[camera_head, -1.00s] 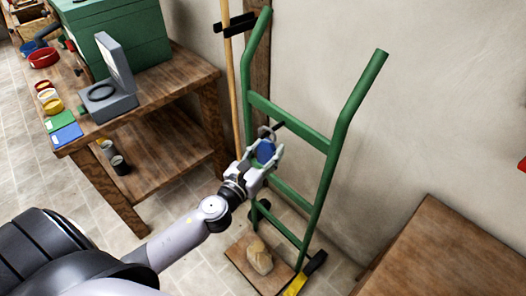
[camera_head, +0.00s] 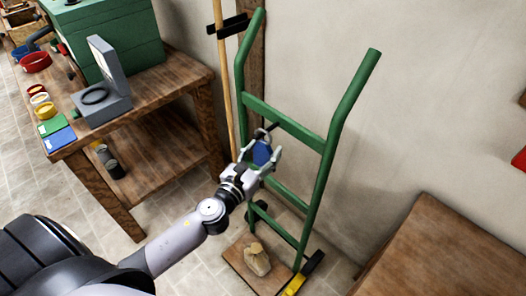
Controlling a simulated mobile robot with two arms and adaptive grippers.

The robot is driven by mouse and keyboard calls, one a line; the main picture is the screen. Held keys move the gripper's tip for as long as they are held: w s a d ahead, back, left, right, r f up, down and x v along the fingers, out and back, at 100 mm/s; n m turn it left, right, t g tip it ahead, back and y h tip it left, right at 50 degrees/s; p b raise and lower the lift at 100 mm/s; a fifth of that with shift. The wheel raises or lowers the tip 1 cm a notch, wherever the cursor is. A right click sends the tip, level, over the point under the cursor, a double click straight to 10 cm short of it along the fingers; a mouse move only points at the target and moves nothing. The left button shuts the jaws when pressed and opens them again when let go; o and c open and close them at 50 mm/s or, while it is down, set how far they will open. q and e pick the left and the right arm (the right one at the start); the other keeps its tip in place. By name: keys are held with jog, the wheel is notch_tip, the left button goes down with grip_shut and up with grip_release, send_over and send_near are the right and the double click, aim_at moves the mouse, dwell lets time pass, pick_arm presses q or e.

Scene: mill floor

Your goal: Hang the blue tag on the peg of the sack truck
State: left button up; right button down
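The blue tag (camera_head: 262,153) hangs upright with its ring at the top, at the short dark peg (camera_head: 271,127) of the green sack truck (camera_head: 327,156). The ring appears to be around the peg, but the overlap is too small to be sure. My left gripper (camera_head: 261,158) is just below the peg, its fingers spread on either side of the tag. It looks open, with the tag between the fingers. My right gripper is not in view.
A wooden workbench (camera_head: 160,92) with a green chest (camera_head: 115,38), a grey box (camera_head: 102,104) and small coloured items stands left. A broom-like pole (camera_head: 224,85) leans beside the truck. A stone-like lump (camera_head: 257,259) lies on the truck's base. A wooden surface (camera_head: 450,250) is at right.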

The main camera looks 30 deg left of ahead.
pick_arm(q)
jog(key=shift+o, duration=1.4)
jog(key=shift+s, duration=0.1)
jog(key=s, duration=1.2)
jog(key=shift+a, duration=0.45)
jog(key=shift+w, duration=0.1)
jog(key=s+a+f+n+g+y, duration=0.1)
jog(key=s+f+n+g, duration=0.2)
jog(key=f+n, duration=0.55)
jog(key=s+a+f+n+g+y+p, duration=0.1)
jog(key=s+a+f+n+g, duration=0.2)
jog(key=f, duration=1.1)
jog(key=s+f+n+g, duration=0.3)
jog(key=f+n, duration=0.4)
jog(key=f, duration=0.4)
jog(key=s+d+f+n+g, duration=0.2)
jog(key=s+f+n+g, duration=0.2)
jog(key=s+f+n, duration=0.4)
jog(key=s+d+f+n+g+p, duration=0.1)
jog(key=s+d+f+n+g, duration=0.2)
jog(key=s+f+n, duration=0.5)
jog(key=s+f+g, duration=0.1)
jog(key=s, duration=0.7)
jog(key=shift+d+f+h, duration=0.15)
jog(key=shift+h, duration=0.25)
